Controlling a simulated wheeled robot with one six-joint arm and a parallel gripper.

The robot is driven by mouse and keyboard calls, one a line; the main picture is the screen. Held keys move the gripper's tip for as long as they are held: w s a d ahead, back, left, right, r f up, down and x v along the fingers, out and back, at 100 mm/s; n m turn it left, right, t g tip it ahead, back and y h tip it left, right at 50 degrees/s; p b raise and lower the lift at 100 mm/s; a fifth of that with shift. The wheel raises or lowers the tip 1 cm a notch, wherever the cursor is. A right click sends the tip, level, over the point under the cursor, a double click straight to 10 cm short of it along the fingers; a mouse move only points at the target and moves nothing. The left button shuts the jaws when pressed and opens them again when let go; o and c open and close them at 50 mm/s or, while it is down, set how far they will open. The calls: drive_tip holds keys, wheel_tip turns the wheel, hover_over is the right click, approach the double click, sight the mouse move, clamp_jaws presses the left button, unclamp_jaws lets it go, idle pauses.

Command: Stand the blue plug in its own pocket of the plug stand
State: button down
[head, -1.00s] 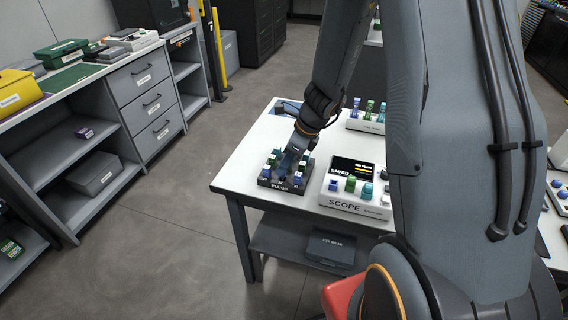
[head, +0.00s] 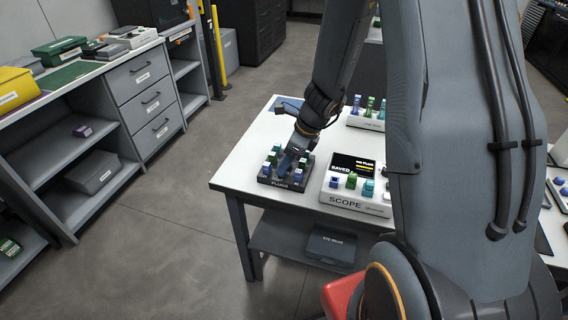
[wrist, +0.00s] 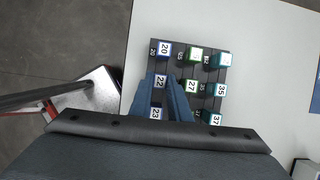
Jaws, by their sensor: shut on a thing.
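The dark plug stand (head: 280,184) sits on the white table's near left part and holds rows of blue, green and teal plugs. My gripper (wrist: 162,80) points down over the stand's left column in the wrist view, its blue-grey fingers either side of a blue plug marked 22 (wrist: 159,82). It appears shut on that plug, at the middle of the blue column. A blue plug marked 20 (wrist: 164,49) stands beyond it and one marked 23 (wrist: 156,113) shows nearer. The fingers hide the plug's lower end, so I cannot tell how deep it sits.
A green plug marked 27 (wrist: 191,87) and a teal plug marked 35 (wrist: 219,90) stand to the right. The white scope box (head: 345,200) with plugs on it is right of the stand. Another white plug holder (head: 368,122) is further back. The table's left side is bare.

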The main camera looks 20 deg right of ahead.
drive_tip(key=shift+f, duration=0.15)
idle(0.4)
drive_tip(key=c, duration=1.6)
unclamp_jaws()
wheel_tip(320, 180, up, 6)
drive_tip(key=p, duration=0.6)
